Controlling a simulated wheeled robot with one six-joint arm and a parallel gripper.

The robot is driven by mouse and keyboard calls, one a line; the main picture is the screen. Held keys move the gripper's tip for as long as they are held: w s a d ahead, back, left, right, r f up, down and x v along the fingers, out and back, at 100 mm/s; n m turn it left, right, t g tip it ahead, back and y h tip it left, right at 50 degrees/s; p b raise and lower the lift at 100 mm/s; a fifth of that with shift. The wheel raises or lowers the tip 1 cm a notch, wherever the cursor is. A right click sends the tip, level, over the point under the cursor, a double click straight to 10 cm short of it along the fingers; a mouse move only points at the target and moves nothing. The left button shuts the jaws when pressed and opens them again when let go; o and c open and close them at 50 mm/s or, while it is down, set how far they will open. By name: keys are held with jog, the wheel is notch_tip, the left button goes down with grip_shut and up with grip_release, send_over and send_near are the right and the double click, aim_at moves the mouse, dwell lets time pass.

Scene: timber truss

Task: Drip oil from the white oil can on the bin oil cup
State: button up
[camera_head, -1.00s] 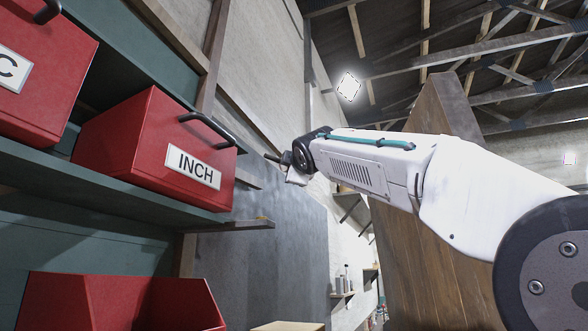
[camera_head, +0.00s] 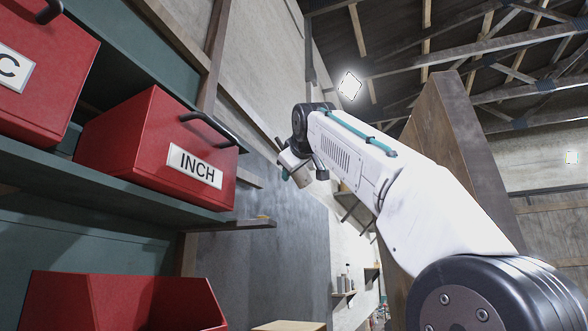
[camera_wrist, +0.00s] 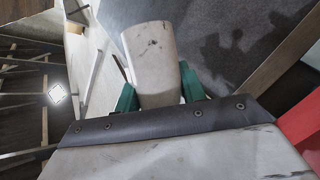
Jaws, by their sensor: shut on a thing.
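My gripper (camera_wrist: 158,88) has its green fingers on both sides of a whitish, round-ended body, the white oil can (camera_wrist: 152,55), and is shut on it. In the head view my gripper (camera_head: 291,168) is at the end of my raised arm, right of the red INCH bin and against the grey wall panel. The can's outline is hard to tell there, and its spout is not clear. A small brass-coloured thing (camera_head: 263,217) sits on the shelf board's end, below and left of my gripper; I cannot tell whether it is the bin oil cup.
The red INCH bin (camera_head: 160,145) and another red bin (camera_head: 45,70) stand on the green shelf (camera_head: 100,180). An open red bin (camera_head: 120,302) is below. A wooden post (camera_head: 450,180) rises behind my arm. Open air lies between shelf and arm.

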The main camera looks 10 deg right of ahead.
dwell(0.6)
jog(key=w+a+f+y, duration=0.1)
jog(key=w+f, duration=1.3)
jog(key=f, duration=0.3)
jog(key=w+d+f+n+y, duration=0.1)
jog(key=w+f, duration=0.2)
jog(key=f, duration=0.6)
jog(key=w+d+f, duration=0.1)
jog(key=w+f, duration=0.3)
jog(key=f, duration=0.4)
jog(key=s+d+f, duration=0.2)
jog(key=d+f, duration=0.1)
jog(key=f, duration=0.7)
jog(key=s+d+f+h, duration=0.1)
jog(key=s+d+f, duration=0.15)
jog(key=f, duration=0.75)
jog(key=s+d+f, duration=0.2)
jog(key=d+f, duration=0.1)
jog(key=f, duration=0.8)
jog(key=s+d+f+m+h, duration=0.1)
jog(key=s+d+f, duration=0.3)
jog(key=s+f, duration=0.3)
jog(key=shift+s+d+f+h, duration=0.25)
jog(key=shift+s+f+h, duration=0.1)
jog(key=shift+f, duration=0.4)
